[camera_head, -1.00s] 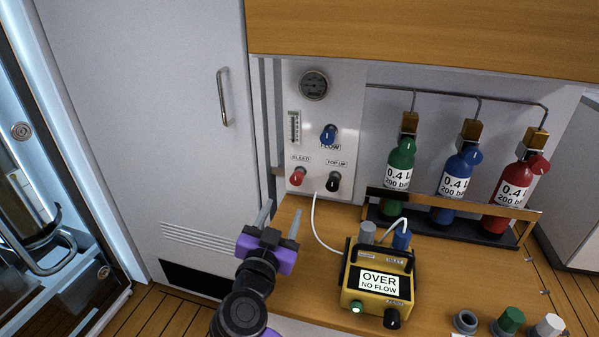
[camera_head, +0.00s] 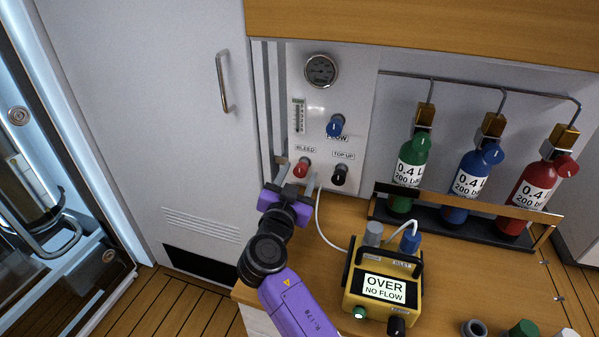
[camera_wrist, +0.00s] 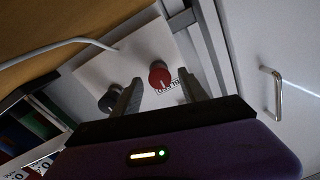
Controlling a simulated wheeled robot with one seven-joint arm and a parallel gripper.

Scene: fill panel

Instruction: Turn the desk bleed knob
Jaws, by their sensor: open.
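The red bleed knob (camera_head: 301,168) is on the white wall panel, under the label BLEED. It also shows in the wrist view (camera_wrist: 160,76), with a pale line across its face. My gripper (camera_head: 297,172) is open in front of the panel, its fingers pointing at the knob. In the wrist view the knob shows between and beyond the two fingertips (camera_wrist: 160,90), nearer the left one. I cannot tell whether either finger touches it. The black top-up knob (camera_head: 340,174) is to the right of the red knob. The blue flow knob (camera_head: 335,125) is above them.
A yellow meter (camera_head: 382,280) reading OVER NO FLOW stands on the wooden desk (camera_head: 300,262). A white hose (camera_head: 318,220) runs from the panel towards it. Green, blue and red cylinders stand in a rack (camera_head: 455,208) at right. A grey door (camera_head: 150,120) is at left.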

